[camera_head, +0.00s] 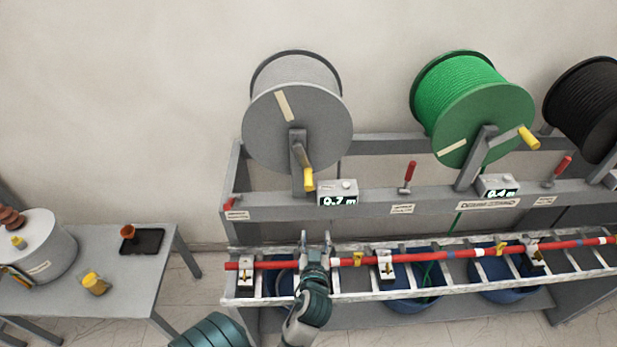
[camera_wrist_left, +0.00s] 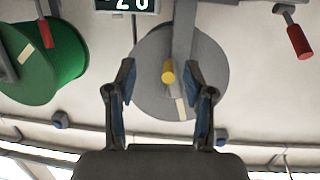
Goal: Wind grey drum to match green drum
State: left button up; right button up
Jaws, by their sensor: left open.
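The grey drum (camera_head: 298,115) is mounted on the rack's left post, with a crank and yellow handle (camera_head: 308,180) pointing down and a pale strip on its face. Its display (camera_head: 338,199) appears to read 0.7 m. The green drum (camera_head: 480,110) stands to its right, with its yellow handle (camera_head: 528,138) at the upper right. Its display (camera_head: 501,194) appears to read 0.4 m. My left gripper (camera_head: 316,240) is open and empty, below and apart from the grey drum's handle. In the left wrist view, the yellow handle (camera_wrist_left: 169,72) appears between its spread fingers. My right gripper is not in view.
A red rod (camera_head: 445,255) runs along a ladder-like tray below the drums. Red-handled levers (camera_head: 409,172) stand on the rack beam. A black drum (camera_head: 585,108) is at the far right. A side table (camera_head: 140,285) at left holds a grey canister (camera_head: 40,248) and small parts.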

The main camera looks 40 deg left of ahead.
aim_at(308, 177)
pick_arm(q)
notch_tip(308, 177, up, 6)
jog(key=a+n+y, duration=0.2)
jog(key=y, duration=0.1)
jog(key=shift+t, duration=0.4)
jog(key=p+x, duration=0.1)
jog(key=x, duration=0.4)
jog(key=p+x, duration=0.1)
jog(key=x, duration=0.5)
jog(key=p+x, duration=0.1)
jog(key=x, duration=0.5)
jog(key=shift+w+d+f, duration=0.1)
jog(key=shift+w+f, duration=0.15)
jog(key=shift+f, duration=0.15)
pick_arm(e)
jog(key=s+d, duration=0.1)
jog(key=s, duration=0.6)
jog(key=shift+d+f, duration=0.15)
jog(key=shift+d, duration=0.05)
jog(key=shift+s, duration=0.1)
pick_arm(q)
jog(key=shift+d+r, duration=0.1)
grip_shut()
